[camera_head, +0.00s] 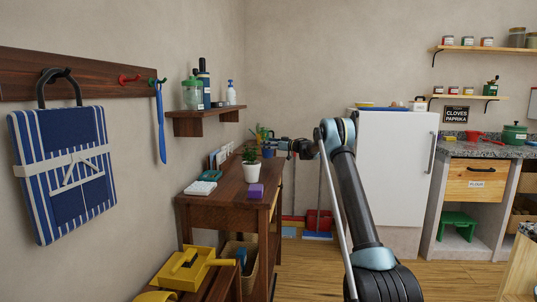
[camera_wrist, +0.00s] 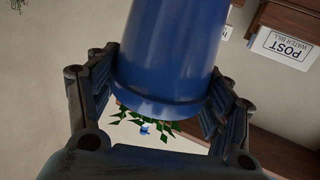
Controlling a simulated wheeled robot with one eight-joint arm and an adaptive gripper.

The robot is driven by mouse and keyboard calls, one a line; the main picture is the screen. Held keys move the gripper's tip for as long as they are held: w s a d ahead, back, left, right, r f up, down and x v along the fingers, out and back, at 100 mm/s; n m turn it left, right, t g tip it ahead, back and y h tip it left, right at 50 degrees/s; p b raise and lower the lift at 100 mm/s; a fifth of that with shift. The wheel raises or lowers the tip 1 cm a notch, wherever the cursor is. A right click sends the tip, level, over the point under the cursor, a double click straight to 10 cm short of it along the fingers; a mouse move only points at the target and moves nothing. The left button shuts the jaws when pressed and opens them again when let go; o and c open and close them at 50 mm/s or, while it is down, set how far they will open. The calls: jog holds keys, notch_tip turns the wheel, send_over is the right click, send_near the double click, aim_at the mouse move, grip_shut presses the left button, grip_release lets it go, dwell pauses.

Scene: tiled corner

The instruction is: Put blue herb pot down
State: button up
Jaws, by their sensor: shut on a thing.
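The blue herb pot (camera_wrist: 170,50) fills the upper middle of the wrist view, with green leaves (camera_wrist: 150,122) showing past its rim. That view is upside down, judging by the inverted lettering. My gripper (camera_wrist: 160,88) has a dark finger on each side of the pot near its rim and is shut on it. In the head view my gripper (camera_head: 283,146) reaches in from the right to the blue pot (camera_head: 268,151), at the far right part of the brown desk (camera_head: 228,192). I cannot tell whether the blue pot touches the desk.
The white plant pot (camera_head: 251,168) stands close in front. A box labelled POST (camera_wrist: 283,46) shows in the wrist view. A wall shelf (camera_head: 203,116) hangs above the desk.

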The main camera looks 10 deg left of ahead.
jog(key=shift+f, duration=1.9)
jog(key=o, duration=1.5)
jog(key=shift+d, duration=0.1)
jog(key=v, duration=1.2)
jog(key=shift+r, duration=0.1)
